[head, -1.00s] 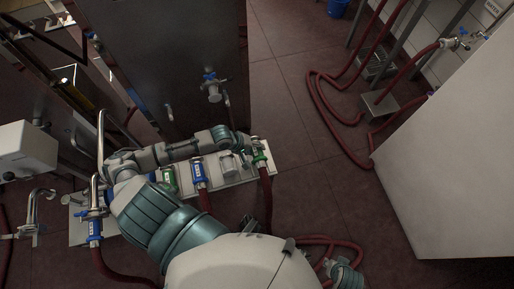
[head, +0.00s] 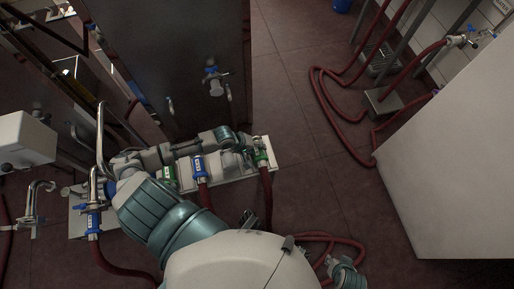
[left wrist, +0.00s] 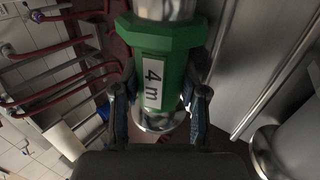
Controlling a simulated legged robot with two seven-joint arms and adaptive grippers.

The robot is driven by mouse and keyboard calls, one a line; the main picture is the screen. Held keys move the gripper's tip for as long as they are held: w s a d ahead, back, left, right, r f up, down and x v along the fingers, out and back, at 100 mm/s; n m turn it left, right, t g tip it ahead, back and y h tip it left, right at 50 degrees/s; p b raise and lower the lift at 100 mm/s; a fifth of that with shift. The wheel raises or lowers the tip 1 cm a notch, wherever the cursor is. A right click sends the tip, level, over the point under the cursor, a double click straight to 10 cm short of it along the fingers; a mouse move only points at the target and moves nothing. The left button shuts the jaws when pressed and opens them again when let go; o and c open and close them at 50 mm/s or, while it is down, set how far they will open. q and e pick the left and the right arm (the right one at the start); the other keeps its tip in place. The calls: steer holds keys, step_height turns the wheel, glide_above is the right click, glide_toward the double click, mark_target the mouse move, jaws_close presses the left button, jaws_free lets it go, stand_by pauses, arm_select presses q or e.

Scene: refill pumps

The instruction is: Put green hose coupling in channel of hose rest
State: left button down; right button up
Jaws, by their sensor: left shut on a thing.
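The green hose coupling (left wrist: 160,75), marked "4 m", sits upright between the fingers of my left gripper (left wrist: 160,98) in the left wrist view. The fingers are shut on its lower body. In the head view the coupling (head: 261,157) is small, over the right end of a pale plate (head: 263,173), with a red hose running down from it. My left gripper (head: 247,157) reaches it from the left. A grey upright fitting, possibly the hose rest (head: 230,161), stands just left of it. I cannot tell whether the coupling touches the plate or a channel.
A second blue coupling (head: 94,217) is farther left, below a metal spout. A dark cabinet (head: 180,60) rises behind.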

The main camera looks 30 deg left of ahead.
arm_select(q)
steer(key=shift+d, duration=0.15)
steer(key=c, duration=0.5)
jaws_free()
steer(key=shift+f, duration=0.15)
steer(key=shift+c, duration=0.2)
steer(key=shift+s, duration=0.1)
steer(key=v, duration=1.1)
steer(key=shift+r, duration=0.4)
steer(key=shift+s+a, duration=0.1)
steer(key=shift+a, duration=0.1)
